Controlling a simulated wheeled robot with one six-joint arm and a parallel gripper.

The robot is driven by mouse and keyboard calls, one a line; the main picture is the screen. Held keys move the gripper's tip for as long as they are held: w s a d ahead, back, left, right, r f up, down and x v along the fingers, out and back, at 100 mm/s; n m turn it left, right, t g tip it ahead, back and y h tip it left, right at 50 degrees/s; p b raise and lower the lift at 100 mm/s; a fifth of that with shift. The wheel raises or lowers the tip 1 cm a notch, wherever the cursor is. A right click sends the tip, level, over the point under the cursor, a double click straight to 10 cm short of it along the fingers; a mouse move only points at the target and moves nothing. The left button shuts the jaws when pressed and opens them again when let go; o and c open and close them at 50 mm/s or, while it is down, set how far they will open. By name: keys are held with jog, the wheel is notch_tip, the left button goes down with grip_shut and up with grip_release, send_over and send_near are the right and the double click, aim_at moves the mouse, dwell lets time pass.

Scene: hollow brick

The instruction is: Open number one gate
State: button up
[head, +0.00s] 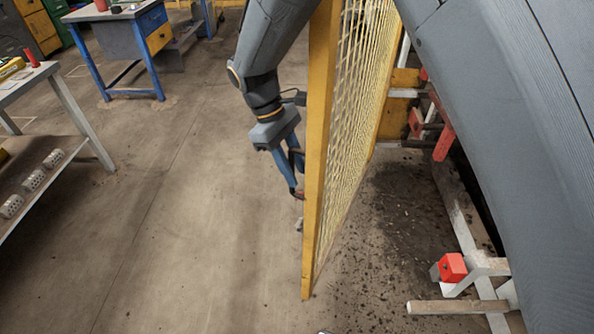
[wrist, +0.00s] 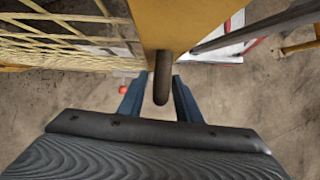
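The gate (head: 316,150) is a yellow frame with wire mesh, seen nearly edge-on in the middle of the head view. In the wrist view, its yellow frame (wrist: 185,22) is at the top, with mesh at the upper left. A dark rounded handle (wrist: 162,82) sticks out from the frame. My gripper (head: 297,192) is just left of the gate's post. In the wrist view, my gripper (wrist: 160,79) has its blue fingers apart on both sides of the handle, with gaps showing. A pale plate (wrist: 112,51) shows at the mesh; no number is readable.
A white bench (head: 70,95) stands at left, and a blue-legged table (head: 125,40) at the back left. Right of the gate lie dirt-strewn floor, a white rail with a red block (head: 453,267) and a bar (head: 458,307). The floor left of the gate is clear.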

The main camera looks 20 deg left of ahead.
jog(key=b+v, duration=0.2)
jog(key=v, duration=0.5)
jog(key=shift+w, duration=0.1)
